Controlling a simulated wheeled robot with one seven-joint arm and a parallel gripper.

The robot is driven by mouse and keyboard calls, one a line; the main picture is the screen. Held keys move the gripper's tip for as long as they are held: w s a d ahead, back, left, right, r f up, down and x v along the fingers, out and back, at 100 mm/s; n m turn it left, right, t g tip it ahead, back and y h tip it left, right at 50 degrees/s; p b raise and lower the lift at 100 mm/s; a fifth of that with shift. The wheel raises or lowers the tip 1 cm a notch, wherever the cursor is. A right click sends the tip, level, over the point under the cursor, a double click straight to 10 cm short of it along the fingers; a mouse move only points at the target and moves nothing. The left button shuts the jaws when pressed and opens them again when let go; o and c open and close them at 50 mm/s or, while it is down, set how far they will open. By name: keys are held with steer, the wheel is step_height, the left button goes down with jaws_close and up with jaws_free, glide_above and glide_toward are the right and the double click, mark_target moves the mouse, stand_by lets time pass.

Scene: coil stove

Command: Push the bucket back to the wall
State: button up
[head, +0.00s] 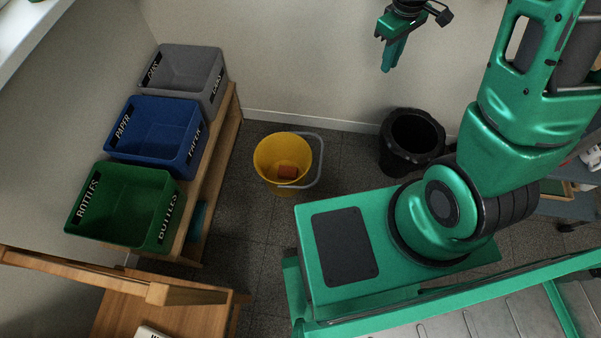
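The yellow bucket (268,149) stands upright on the dark tiled floor, with its grey handle folded over to the right side. A reddish-brown block or sponge lies inside it. The bucket is a short way in front of the back wall (300,60), with a strip of floor showing between them. My gripper (391,68) is high at the top of the view, to the right of the bucket and apart from it. Its fingers point down and look close together, but the angle hides whether there is a gap between them.
A black bin (412,141) stands near the wall to the right of the bucket. A wooden bench (228,115) on the left holds grey (190,72), blue (155,135) and green (122,205) crates. My base is close in front of the bucket on the right.

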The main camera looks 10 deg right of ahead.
steer(key=w+a+f+n, duration=0.3)
steer(key=a+f, duration=0.1)
steer(key=f, duration=0.2)
steer(key=w+a+f+n, duration=0.2)
steer(key=w+a+f, duration=0.1)
steer(key=f, duration=0.3)
steer(key=n+y, duration=0.2)
steer(key=n, duration=1.3)
glide_toward(299, 181)
steer(key=shift+s+a+t, duration=0.1)
steer(key=shift+a+t, duration=0.05)
steer(key=shift+t, duration=0.15)
steer(key=shift+f, duration=0.1)
steer(key=f, duration=0.7)
steer(key=w+f, duration=0.1)
steer(key=f, duration=0.2)
steer(key=shift+w+a+f, duration=0.1)
steer(key=shift+a+f, duration=0.25)
steer(key=shift+a, duration=0.05)
